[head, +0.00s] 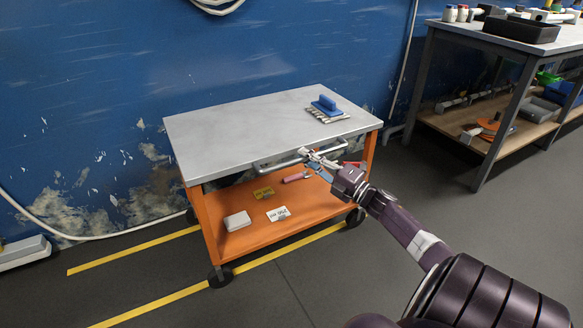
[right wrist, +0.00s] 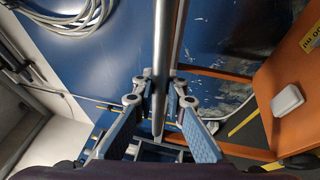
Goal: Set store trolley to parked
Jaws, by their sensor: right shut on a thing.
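The store trolley, with a grey top (head: 255,125) and an orange lower shelf (head: 255,230), stands by the blue wall. Its near wheels (head: 220,277) are at the near yellow floor line (head: 165,306); the far yellow line (head: 130,250) runs in under it from the left. My right gripper (head: 318,158) is at the trolley's front handle (head: 275,166), shut on its bar. In the right wrist view the bar (right wrist: 162,50) passes between the fingers of the gripper (right wrist: 160,90). My left gripper is out of view.
A workbench (head: 490,38) stands at right. A pale hose (head: 90,236) runs along the wall at left. Floor in front is clear.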

